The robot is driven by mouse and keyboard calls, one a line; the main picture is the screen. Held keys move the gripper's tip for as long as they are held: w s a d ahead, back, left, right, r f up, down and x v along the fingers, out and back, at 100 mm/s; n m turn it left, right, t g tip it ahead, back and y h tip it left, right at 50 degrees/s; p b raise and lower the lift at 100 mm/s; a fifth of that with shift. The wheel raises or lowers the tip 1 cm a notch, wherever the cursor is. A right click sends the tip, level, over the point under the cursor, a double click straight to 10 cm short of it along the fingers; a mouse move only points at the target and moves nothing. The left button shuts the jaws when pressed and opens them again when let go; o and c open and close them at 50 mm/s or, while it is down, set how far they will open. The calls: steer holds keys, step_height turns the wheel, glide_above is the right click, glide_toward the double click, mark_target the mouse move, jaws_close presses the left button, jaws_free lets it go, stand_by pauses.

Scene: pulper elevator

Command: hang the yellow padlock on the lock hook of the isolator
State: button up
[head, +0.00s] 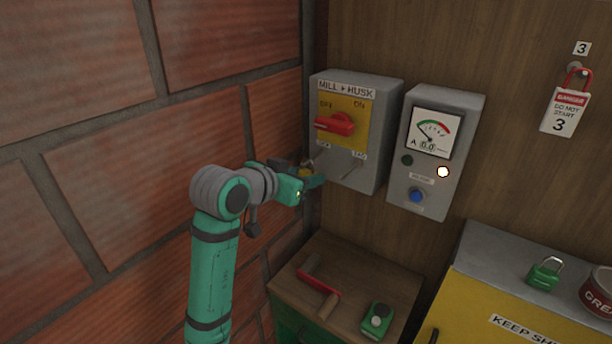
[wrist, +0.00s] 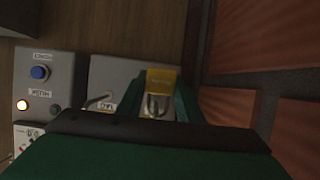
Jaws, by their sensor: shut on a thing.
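The isolator (head: 375,95) is a grey box on the wooden wall, labelled MILL HUSK, with a yellow plate and a red rotary handle (head: 335,123). Two small metal hooks show at its lower part, the lock hook (head: 318,153) on the left and the tag hook (head: 352,168) on the right. My gripper (head: 311,178) is at the box's lower left, shut on the yellow padlock (head: 306,170). In the wrist view the padlock (wrist: 161,78) sits between the fingers, its shackle close to the box face. I cannot tell whether the shackle is around the lock hook.
A meter box (head: 437,145) with a blue button is right of the isolator. A brick wall (head: 150,150) is close on the left. A green padlock (head: 544,273) lies on the yellow-fronted box. A red-shackled tag (head: 565,110) hangs at right.

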stand_by(0.4)
steer(key=o, duration=1.2)
steer(key=shift+s+a, duration=0.1)
